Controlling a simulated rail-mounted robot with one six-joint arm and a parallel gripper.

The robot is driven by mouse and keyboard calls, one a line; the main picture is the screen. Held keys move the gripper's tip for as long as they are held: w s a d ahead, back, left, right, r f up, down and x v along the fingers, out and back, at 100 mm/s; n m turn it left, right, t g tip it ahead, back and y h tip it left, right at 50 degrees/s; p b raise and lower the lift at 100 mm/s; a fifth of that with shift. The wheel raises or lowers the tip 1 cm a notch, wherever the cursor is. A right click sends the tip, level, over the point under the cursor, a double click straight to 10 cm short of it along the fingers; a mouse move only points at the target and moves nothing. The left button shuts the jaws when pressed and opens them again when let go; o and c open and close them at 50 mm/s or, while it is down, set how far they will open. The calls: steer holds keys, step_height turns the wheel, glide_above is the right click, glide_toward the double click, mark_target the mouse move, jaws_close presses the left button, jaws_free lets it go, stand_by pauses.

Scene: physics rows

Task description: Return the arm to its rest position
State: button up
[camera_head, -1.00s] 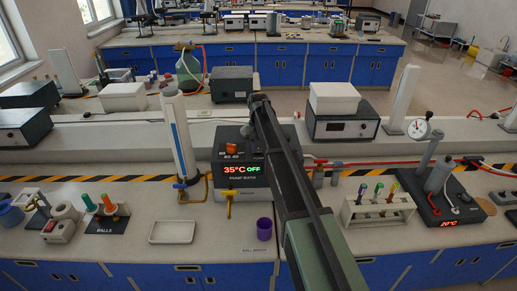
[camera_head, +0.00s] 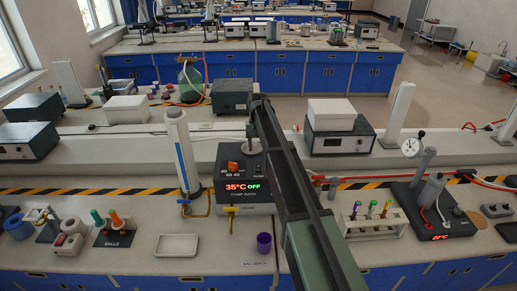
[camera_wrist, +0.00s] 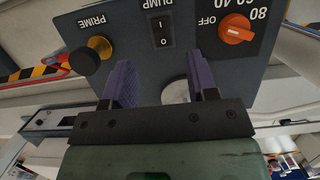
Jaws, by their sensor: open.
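My arm (camera_head: 290,175) reaches from the lower right of the head view up to the pump bath (camera_head: 240,180), a dark box whose display reads 35°C OFF. My gripper is hidden behind the arm in the head view. In the wrist view my gripper (camera_wrist: 160,88) shows two purple fingers, apart, with nothing between them. It is in front of the bath's panel (camera_wrist: 195,55), which appears upside down. I cannot tell any contact.
Left of the bath stands a tall white column (camera_head: 183,150) with a blue stripe. A white tray (camera_head: 177,246) and a purple cup (camera_head: 264,243) are at the front. A rack of tubes (camera_head: 373,221) and a dark unit (camera_head: 432,212) with a red display stand to the right.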

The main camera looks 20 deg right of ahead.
steer(key=shift+v, duration=0.95)
steer(key=s+a+f+n+t+b, duration=0.1)
steer(key=s+f+b, duration=0.3)
steer(key=s, duration=0.8)
steer(key=s+a+f+n+t+b, duration=0.1)
steer(key=s+a+f+b, duration=0.3)
steer(key=s, duration=0.8)
steer(key=s+a+f+t+b, duration=0.1)
steer(key=s+f+b, duration=0.3)
steer(key=s, duration=0.8)
steer(key=shift+a+f+n+h, duration=0.4)
steer(key=shift+a+f, duration=0.15)
steer(key=shift+a, duration=0.2)
